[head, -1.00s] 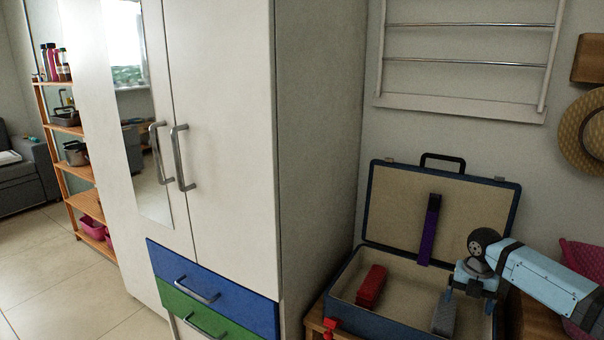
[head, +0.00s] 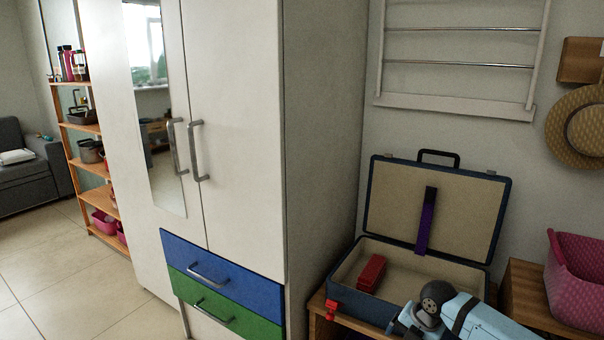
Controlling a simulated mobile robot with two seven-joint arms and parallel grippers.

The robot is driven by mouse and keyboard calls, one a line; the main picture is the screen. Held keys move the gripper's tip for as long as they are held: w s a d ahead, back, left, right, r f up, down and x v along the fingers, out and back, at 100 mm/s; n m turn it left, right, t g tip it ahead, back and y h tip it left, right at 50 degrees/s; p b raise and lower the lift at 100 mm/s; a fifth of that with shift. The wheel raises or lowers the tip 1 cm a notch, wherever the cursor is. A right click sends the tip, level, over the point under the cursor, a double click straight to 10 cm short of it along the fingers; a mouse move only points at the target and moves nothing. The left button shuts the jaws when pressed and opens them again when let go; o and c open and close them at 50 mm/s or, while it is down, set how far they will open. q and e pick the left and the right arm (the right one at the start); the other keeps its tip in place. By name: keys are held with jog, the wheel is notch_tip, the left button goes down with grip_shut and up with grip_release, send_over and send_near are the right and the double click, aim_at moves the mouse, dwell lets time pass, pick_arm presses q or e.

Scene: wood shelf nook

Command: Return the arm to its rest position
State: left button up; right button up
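My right arm comes in at the bottom right. Its wrist and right gripper (head: 404,325) are low at the bottom edge, in front of the open suitcase (head: 336,290). The fingers are cut off or hidden, so I cannot tell if they are open or shut. My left gripper is not in view. The suitcase is blue with a beige lining, its lid leaning back. A red block (head: 371,273) lies inside it. A purple strip (head: 426,222) stands against the lid. My arm covers the suitcase's front right part.
The suitcase stands on a wooden surface (head: 318,318). A pink basket (head: 580,275) is to the right on another wooden surface (head: 530,295). A tall white wardrobe (head: 240,120) with blue and green drawers stands left. A straw hat (head: 560,125) hangs on the wall.

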jog(key=s+a+m+t+y, duration=0.25)
jog(key=s+a+m, duration=0.25)
jog(key=s, duration=0.4)
jog(key=s+a+m+t+y, duration=0.25)
jog(key=s+a+m, duration=0.25)
jog(key=s, duration=0.3)
jog(key=s+r+m+t+y, duration=0.5)
jog(key=s+r+m, duration=0.4)
jog(key=s+r, duration=0.45)
jog(key=w+a+r+m+t+h+p, duration=0.2)
jog(key=a+r+m+t+h+p, duration=0.15)
jog(key=r+m+t, duration=0.35)
pick_arm(q)
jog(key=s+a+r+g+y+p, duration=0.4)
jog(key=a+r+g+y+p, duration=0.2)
jog(key=p, duration=2.9)
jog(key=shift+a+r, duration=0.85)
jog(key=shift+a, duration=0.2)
pick_arm(e)
jog(key=s+d+r+n+g+h, duration=0.1)
jog(key=s+d+r+g+h, duration=0.3)
jog(key=d+g, duration=0.3)
jog(key=shift+d+r+g+h, duration=0.35)
jog(key=shift+r+g+h, duration=0.15)
jog(key=shift+r+h, duration=0.3)
